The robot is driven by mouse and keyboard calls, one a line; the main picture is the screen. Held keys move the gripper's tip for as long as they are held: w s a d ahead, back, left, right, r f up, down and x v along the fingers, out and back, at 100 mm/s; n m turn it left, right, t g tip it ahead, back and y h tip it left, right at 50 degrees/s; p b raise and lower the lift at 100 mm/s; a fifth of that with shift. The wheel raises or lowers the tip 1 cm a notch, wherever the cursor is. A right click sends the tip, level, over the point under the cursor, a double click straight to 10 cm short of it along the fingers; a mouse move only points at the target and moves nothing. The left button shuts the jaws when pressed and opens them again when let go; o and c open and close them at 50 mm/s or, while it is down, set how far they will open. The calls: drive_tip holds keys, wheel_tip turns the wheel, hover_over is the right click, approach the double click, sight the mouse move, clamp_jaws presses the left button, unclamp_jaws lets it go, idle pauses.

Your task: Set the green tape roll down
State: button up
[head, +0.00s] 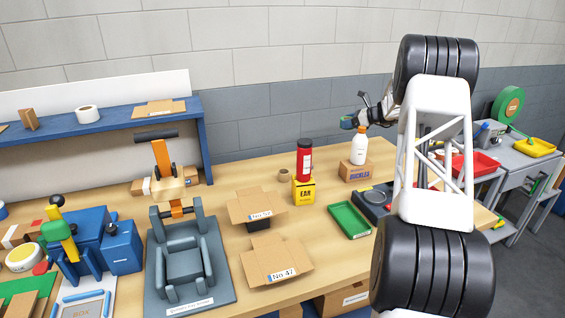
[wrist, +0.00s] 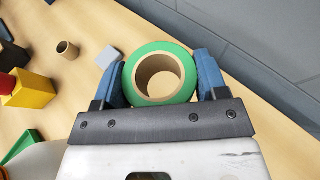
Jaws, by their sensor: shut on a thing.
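The green tape roll (wrist: 158,47) has a tan cardboard core and sits between the two blue fingers of my gripper (wrist: 157,62) in the wrist view. The fingers are shut on its outer sides, and the core hole faces the camera. In the head view my gripper (head: 352,121) is small and far off, held above the back part of the wooden bench, near the white bottle. Only a bit of green shows at its fingertips there. Bench surface and wall lie behind the roll in the wrist view; its height above the bench is hard to tell.
The wooden bench (head: 332,165) holds a white bottle (head: 359,147), a Buckles box (head: 354,171), a red canister (head: 304,160) on a yellow box (head: 304,191), a small tan ring (head: 284,175) and a green tray (head: 349,220). Bare wood shows around the ring.

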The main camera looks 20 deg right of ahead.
wheel_tip(320, 180, up, 13)
drive_tip(key=shift+w+a+m+t+h, duration=0.65)
drive_tip(key=shift+w+a+m+h, duration=1.4)
drive_tip(key=shift+a, duration=1)
drive_tip(key=shift+w+a+m+t+h, duration=0.6)
drive_tip(key=shift+w+a+m+h, duration=1.4)
drive_tip(key=shift+a, duration=1.05)
drive_tip(key=shift+w+a+m+t+h, duration=0.65)
drive_tip(key=shift+w+a+m+h, duration=1.35)
drive_tip(key=shift+a, duration=1.05)
drive_tip(key=shift+w+a+h, duration=0.1)
drive_tip(key=shift+w+h, duration=0.15)
drive_tip(key=shift+a, duration=0.3)
drive_tip(key=shift+a+h, duration=0.15)
drive_tip(key=shift+h, duration=0.15)
drive_tip(key=shift+s+a+m+g+h, duration=0.25)
drive_tip(key=shift+a+m+g+h, duration=0.15)
drive_tip(key=shift+a+m+h, duration=0.45)
